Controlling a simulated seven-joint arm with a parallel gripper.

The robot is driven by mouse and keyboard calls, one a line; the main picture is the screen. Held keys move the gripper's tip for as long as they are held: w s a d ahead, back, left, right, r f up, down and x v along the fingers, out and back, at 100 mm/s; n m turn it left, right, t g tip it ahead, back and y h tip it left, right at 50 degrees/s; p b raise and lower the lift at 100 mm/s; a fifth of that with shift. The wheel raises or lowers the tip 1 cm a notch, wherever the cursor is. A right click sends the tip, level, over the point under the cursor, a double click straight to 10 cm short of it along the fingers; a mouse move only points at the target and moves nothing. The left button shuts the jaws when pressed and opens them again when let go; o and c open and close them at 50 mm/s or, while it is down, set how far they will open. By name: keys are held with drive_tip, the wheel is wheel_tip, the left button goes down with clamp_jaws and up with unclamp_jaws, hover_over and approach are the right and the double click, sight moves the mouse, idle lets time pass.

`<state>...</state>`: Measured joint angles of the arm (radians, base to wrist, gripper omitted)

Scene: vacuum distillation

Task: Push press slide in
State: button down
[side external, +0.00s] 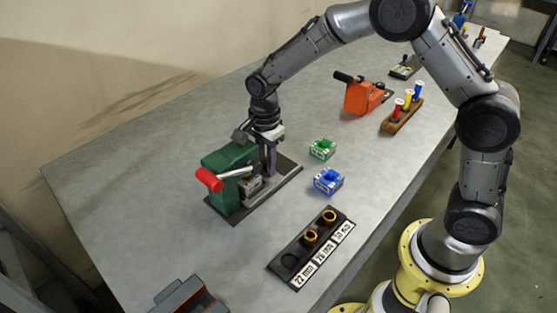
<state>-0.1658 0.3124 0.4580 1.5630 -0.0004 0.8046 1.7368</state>
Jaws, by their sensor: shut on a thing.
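A green press (230,163) with a red-handled lever (209,180) stands on a dark base plate (285,183) at the left middle of the table. A small metallic slide block (251,184) sits low at the press, beneath the lever arm. My gripper (268,172) points down at the press's right side, its fingers close together beside the block. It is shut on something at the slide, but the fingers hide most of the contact. How far the slide sits inside the press is hard to tell.
A green block (323,149) and a blue block (328,181) lie right of the press. A black labelled tray (290,266) with gold-rimmed rings is in front.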

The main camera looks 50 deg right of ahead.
drive_tip(key=shift+s+f, duration=0.15)
drive_tip(key=shift+f, duration=0.35)
drive_tip(key=c, duration=0.8)
unclamp_jaws()
drive_tip(key=shift+o, duration=0.6)
drive_tip(key=shift+s, duration=0.1)
drive_tip(key=shift+w+r, duration=0.2)
drive_tip(key=shift+r, duration=3.6)
drive_tip(key=shift+d, duration=0.1)
